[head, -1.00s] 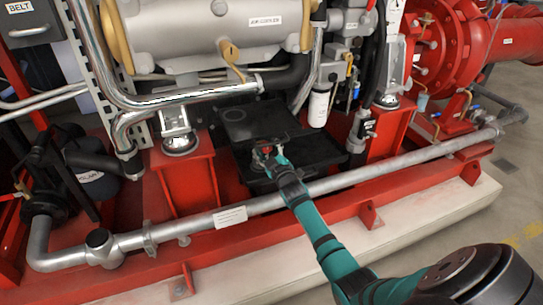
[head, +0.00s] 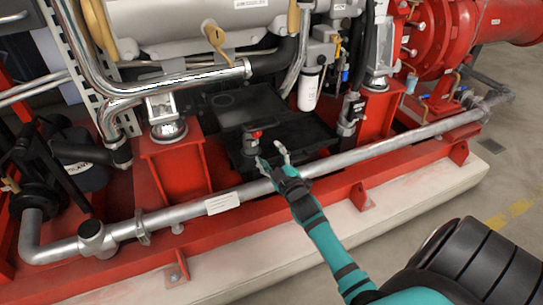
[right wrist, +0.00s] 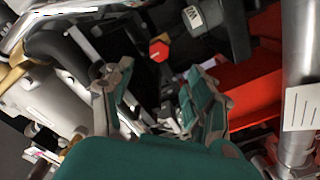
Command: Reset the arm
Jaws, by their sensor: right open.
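My right gripper (head: 272,156) is at the end of the teal arm that comes in from the lower right. Its fingers are spread apart with nothing between them. It is over the front pipe, just right of and in front of a small valve with a red handle (head: 253,134). A gap shows between fingers and valve. In the right wrist view, the open fingers (right wrist: 158,80) frame the space below the red handle (right wrist: 158,50), which is beyond them. My left gripper is not in view.
A long grey pipe (head: 330,165) runs along the red base frame (head: 330,195). A black tray (head: 300,133) lies behind the gripper. Red pedestals (head: 175,170) and a white filter (head: 309,90) stand near. Free floor (head: 500,190) shows at right.

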